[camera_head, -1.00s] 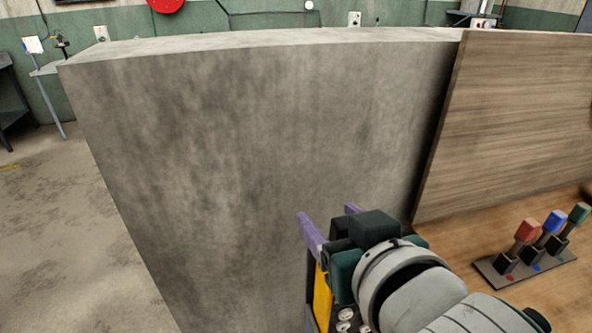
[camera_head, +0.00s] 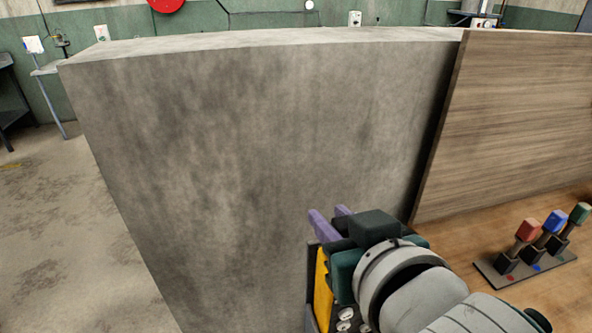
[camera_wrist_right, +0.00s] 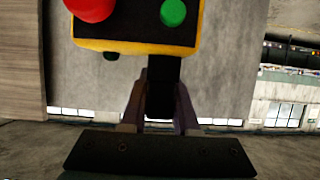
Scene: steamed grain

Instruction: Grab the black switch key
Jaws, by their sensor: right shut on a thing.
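The black switch key (camera_wrist_right: 163,88) shows in the right wrist view as a dark upright bar below a yellow control box (camera_wrist_right: 137,47). My right gripper (camera_wrist_right: 161,98) has its fingers on both sides of the key and is shut on it. The box carries a red button (camera_wrist_right: 90,7) and a green button (camera_wrist_right: 173,12). In the head view my right gripper (camera_head: 328,213), with purple fingers, is in front of the grey block; the yellow box (camera_head: 321,288) is partly hidden beside it, and the key is hidden. My left gripper is not in view.
A large grey block (camera_head: 250,150) fills the middle. A wooden panel (camera_head: 520,120) stands to its right. Red, blue and green levers stand on a dark plate (camera_head: 500,282) on the wooden top at right. Open floor (camera_head: 60,230) lies at left.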

